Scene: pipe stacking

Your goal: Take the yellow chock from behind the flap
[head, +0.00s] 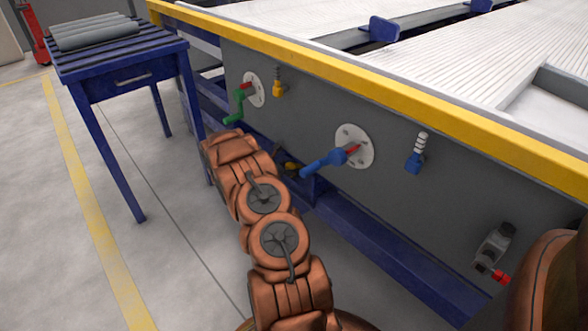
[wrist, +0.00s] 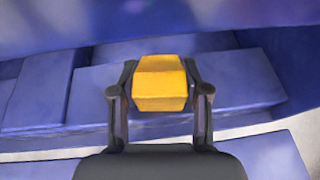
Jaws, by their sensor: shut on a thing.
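The yellow chock (wrist: 160,88) is a small yellow block between the two fingers of my gripper (wrist: 160,90) in the wrist view. The fingers are shut on its left and right sides. Blue beams lie behind and below it there. In the head view a small part of the yellow chock (head: 291,166) shows beside the blue frame under the grey panel, just past the end of my arm. My arm hides most of my gripper in the head view. I cannot make out a flap for certain in either view.
The grey panel (head: 300,115) carries a green handle (head: 238,105), a blue handle (head: 325,162), a yellow fitting (head: 278,88) and a blue fitting (head: 415,160). A blue table (head: 130,85) with grey pipes (head: 95,35) stands at left. The floor (head: 190,270) left of my arm is clear.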

